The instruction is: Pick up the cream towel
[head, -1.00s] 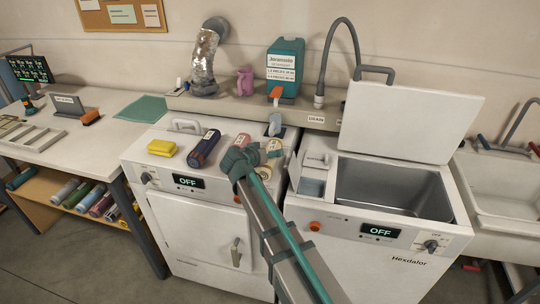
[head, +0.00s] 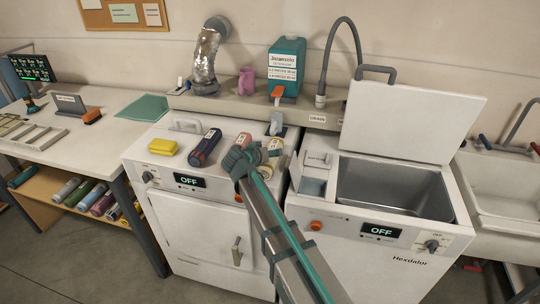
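The cream towel (head: 275,146) is a small roll on top of the closed white machine at the left, near its right edge. The dark wrist and gripper (head: 243,160) of my arm stand in front of it and hide part of it. My gripper is over the front right of that machine top, close to the towel. The fingers are hidden behind the wrist, so I cannot tell whether they touch the towel or are open.
A pink roll (head: 243,140), a dark blue roll (head: 205,147) and a yellow folded cloth (head: 163,147) lie left of the towel. A teal detergent jug (head: 286,65) stands on the ledge behind. The open-lidded washer (head: 395,190) is to the right.

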